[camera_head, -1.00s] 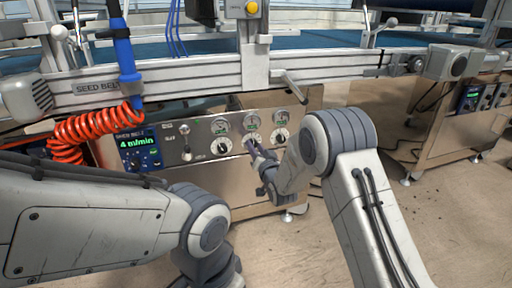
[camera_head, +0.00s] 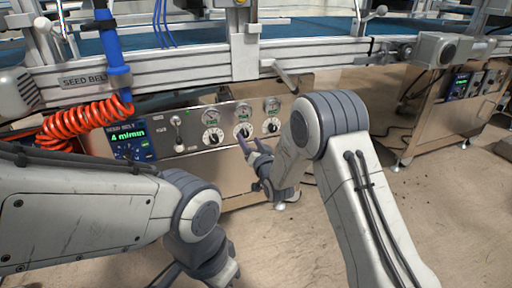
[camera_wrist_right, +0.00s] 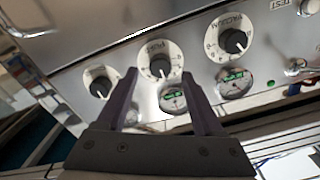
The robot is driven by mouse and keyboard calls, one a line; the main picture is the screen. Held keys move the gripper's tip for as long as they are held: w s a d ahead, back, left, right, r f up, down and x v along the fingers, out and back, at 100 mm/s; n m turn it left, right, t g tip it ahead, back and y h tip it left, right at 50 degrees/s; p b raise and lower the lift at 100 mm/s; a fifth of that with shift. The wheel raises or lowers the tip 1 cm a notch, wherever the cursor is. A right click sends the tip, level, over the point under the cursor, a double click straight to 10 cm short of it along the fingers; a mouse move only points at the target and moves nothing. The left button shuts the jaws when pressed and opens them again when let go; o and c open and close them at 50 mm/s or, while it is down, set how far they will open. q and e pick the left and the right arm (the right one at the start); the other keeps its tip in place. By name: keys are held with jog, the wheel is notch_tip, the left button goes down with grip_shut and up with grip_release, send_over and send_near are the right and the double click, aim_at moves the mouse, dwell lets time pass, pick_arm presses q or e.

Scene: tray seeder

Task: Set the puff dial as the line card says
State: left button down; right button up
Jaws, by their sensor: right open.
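The puff dial (camera_head: 243,131) is the middle of three white dials on the steel panel, with a dark knob. It shows in the right wrist view (camera_wrist_right: 158,60), upside down, marked PUFF; its exact setting is too small to read. My right gripper (camera_head: 252,143) is open and empty, just in front of and below this dial. In the wrist view its fingertips (camera_wrist_right: 159,77) are apart on either side of the puff dial's lower edge, with the knob clear of them. No line card can be made out.
The vacuum dial (camera_wrist_right: 230,42) and a third dial (camera_wrist_right: 100,83) flank the puff dial, with gauges beside them. A lever (camera_head: 177,127) and a screen reading 4 m/min (camera_head: 128,138) are left on the panel. A coiled orange hose (camera_head: 80,122) hangs at left.

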jog(key=p+v, duration=0.2)
jog(key=v, duration=0.6)
jog(key=shift+r, duration=0.15)
jog(key=s+a+r+n+g+h+p, duration=0.1)
jog(key=s+a+r+n+g+p, duration=0.1)
jog(key=s+a+r+g+p, duration=0.3)
jog(key=s+a+r+n+g+p, duration=0.1)
jog(key=s+r+n+g, duration=0.15)
jog(key=s, duration=0.45)
jog(key=s+d+r+n+g+h+p, duration=0.1)
jog(key=s+d+r+n+g+p, duration=0.15)
jog(key=s, duration=0.65)
jog(key=s+d+r+n+g+h+p, duration=0.1)
jog(key=s+d+r+g+p, duration=0.2)
jog(key=s, duration=0.6)
jog(key=s+d+r+n+g+h+p, duration=0.15)
jog(key=s+g, duration=0.25)
jog(key=s, duration=0.5)
notch_tip(320, 180, up, 37)
jog(key=p, duration=3.6)
jog(key=shift+d+r+m, duration=0.2)
jog(key=shift+d+m, duration=0.05)
jog(key=shift+m, duration=0.1)
